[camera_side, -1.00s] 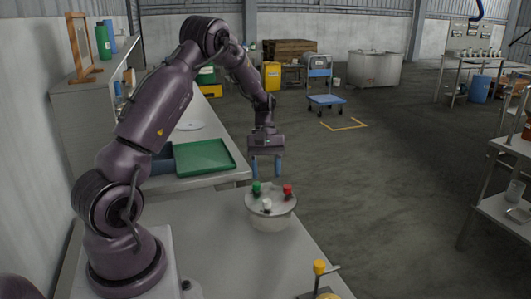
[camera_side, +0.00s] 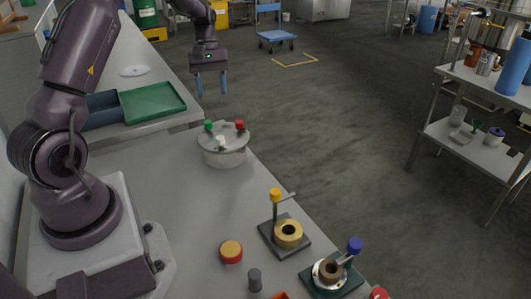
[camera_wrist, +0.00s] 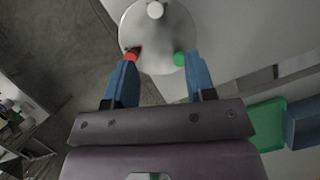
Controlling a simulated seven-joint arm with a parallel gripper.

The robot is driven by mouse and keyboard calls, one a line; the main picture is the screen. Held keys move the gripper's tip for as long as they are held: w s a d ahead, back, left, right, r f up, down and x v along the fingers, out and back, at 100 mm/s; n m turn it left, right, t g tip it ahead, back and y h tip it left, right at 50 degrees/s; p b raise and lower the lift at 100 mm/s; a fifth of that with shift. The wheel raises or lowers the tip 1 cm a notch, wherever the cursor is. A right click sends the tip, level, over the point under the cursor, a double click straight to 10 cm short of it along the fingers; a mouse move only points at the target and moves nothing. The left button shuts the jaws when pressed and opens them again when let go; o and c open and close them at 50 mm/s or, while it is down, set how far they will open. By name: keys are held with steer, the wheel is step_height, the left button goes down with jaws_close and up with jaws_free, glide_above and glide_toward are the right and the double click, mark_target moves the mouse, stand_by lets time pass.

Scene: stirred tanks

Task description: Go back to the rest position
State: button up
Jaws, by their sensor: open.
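My gripper (camera_side: 210,84) hangs with its blue fingers pointing down, apart and with nothing between them. In the side view it is above and behind the round grey tank (camera_side: 224,158), clear of it. The tank's lid carries a green knob (camera_side: 208,125), a red knob (camera_side: 240,125) and a white knob (camera_side: 220,142). In the wrist view the open fingers (camera_wrist: 160,80) reach toward the lid (camera_wrist: 160,38), with the red knob (camera_wrist: 131,55) and green knob (camera_wrist: 180,59) near the fingertips in the picture.
A green tray (camera_side: 152,102) lies on the bench at the left. Two small stands, one with a yellow knob (camera_side: 275,194) and one with a blue knob (camera_side: 354,245), and a red-yellow cap (camera_side: 231,251) are at the front. A shelf table (camera_side: 470,150) is at right.

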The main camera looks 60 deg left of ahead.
steer(key=s+d+r+m+t+y, duration=0.1)
steer(key=s+d+r+m, duration=0.3)
steer(key=d, duration=0.4)
steer(key=s+d+r+m+t+y, duration=0.1)
steer(key=s+d+r+m+t, duration=0.2)
steer(key=d, duration=0.6)
steer(key=s+d+r+m+t+y, duration=0.2)
steer(key=s+d+r+m, duration=0.4)
steer(key=d+r+m, duration=0.1)
steer(key=shift+s+d+r+t, duration=0.4)
steer(key=shift+d+r, duration=0.2)
steer(key=shift+d, duration=0.35)
